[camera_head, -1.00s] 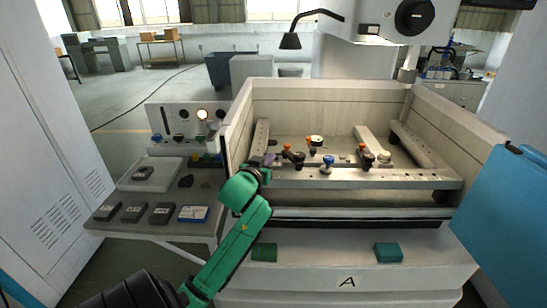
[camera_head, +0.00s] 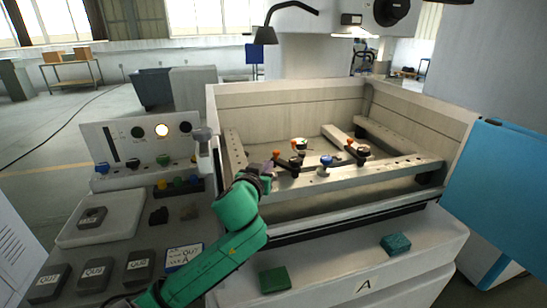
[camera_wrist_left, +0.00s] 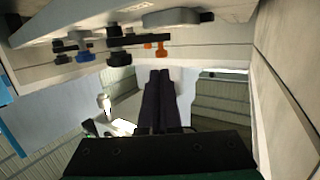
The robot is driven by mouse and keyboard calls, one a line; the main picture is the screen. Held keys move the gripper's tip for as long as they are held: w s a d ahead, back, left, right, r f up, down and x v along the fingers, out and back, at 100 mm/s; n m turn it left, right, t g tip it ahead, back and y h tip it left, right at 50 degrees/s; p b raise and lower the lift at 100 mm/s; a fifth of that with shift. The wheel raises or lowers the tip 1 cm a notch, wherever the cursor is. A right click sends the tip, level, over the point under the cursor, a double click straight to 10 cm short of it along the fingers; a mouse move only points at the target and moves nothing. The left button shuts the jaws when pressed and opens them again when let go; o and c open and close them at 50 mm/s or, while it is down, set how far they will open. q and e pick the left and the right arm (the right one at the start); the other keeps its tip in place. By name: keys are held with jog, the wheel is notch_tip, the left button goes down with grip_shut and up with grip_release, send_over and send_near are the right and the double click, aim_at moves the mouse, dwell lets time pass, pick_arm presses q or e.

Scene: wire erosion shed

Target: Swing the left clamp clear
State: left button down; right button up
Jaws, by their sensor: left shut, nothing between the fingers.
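The left clamp (camera_head: 289,163) is a dark bar with an orange knob and a black knob on the near rail of the machine tank (camera_head: 300,98). In the left wrist view the clamp's orange knob (camera_wrist_left: 160,50) shows just beyond my fingertips. My left gripper (camera_head: 271,166) is just left of this clamp, over the tank's near left part. In the left wrist view its dark fingers (camera_wrist_left: 160,78) are together and empty. I cannot tell whether they touch the clamp. A second clamp (camera_head: 357,152) with an orange knob sits farther right. My right gripper is out of view.
A blue-topped knob (camera_head: 325,161) stands on the rail between the clamps. The tank's walls rise around the work area. A control panel (camera_head: 140,137) and a shelf with several labelled grey blocks (camera_head: 95,274) are at the left. A blue panel (camera_head: 500,200) is at the right.

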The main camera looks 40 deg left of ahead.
aim_at(277, 152)
pick_arm(q)
jog(key=p+x, duration=0.1)
jog(key=x, duration=0.5)
jog(key=shift+w+a+r, duration=0.1)
jog(key=shift+w+a, duration=0.1)
jog(key=shift+a, duration=0.05)
jog(key=shift+w+a+f, duration=0.2)
jog(key=shift+w+f, duration=0.05)
jog(key=shift+w, duration=0.15)
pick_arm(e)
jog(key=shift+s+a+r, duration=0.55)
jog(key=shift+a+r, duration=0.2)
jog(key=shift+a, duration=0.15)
pick_arm(q)
jog(key=shift+w, duration=0.1)
jog(key=shift+w+a+r+p, duration=0.1)
jog(key=shift+w+a+p, duration=0.1)
jog(key=shift+w, duration=0.4)
jog(key=shift+w+a+p, duration=0.15)
jog(key=shift+w, duration=0.75)
jog(key=shift+a, duration=0.1)
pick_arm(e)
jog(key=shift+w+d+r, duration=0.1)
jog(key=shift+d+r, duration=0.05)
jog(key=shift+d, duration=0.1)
pick_arm(q)
jog(key=shift+s, duration=0.15)
